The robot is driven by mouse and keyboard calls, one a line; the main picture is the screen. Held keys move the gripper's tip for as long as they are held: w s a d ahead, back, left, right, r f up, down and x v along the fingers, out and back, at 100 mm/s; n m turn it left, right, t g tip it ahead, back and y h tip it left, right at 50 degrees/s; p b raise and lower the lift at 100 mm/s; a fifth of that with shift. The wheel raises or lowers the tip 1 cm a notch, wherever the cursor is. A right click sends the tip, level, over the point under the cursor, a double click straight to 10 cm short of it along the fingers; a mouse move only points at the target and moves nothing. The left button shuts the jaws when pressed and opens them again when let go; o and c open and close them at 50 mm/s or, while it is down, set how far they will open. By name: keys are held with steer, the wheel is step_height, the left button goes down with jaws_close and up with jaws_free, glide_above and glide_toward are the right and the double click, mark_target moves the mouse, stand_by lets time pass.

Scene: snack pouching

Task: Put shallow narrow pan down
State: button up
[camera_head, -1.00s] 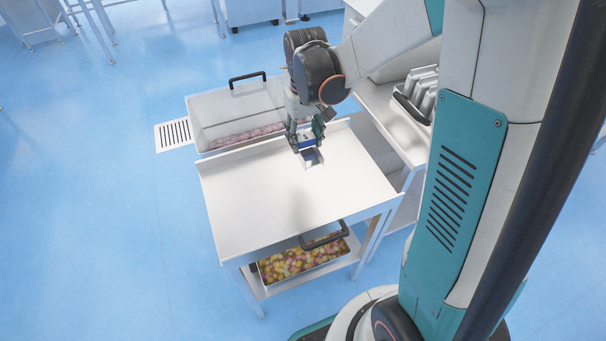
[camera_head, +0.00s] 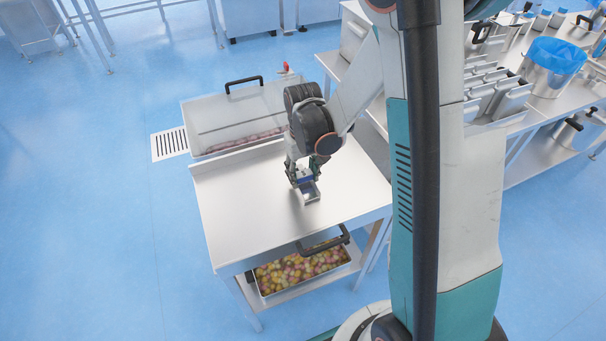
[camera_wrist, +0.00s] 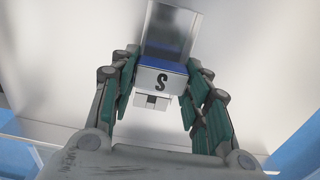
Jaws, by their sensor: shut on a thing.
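The shallow narrow pan (camera_head: 311,194) is a small metal pan with a blue band. It is at my gripper (camera_head: 301,179) over the right part of the bare steel table (camera_head: 250,215). In the wrist view, the pan (camera_wrist: 168,34) shows its open metal tray, a blue strip and a white block marked with a black "S". My gripper (camera_wrist: 160,95) is shut on that block, with green fingers on both sides. I cannot tell whether the pan's underside touches the table.
A clear bin (camera_head: 215,120) with a black handle stands behind the table. A tray of yellow and pink snacks (camera_head: 300,270) is on the lower shelf. A counter with metal pans (camera_head: 492,90) and a blue-lined bucket (camera_head: 550,65) is at right. The tabletop around the pan is clear.

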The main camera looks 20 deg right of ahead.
steer(key=shift+f, duration=0.1)
steer(key=o, duration=1.2)
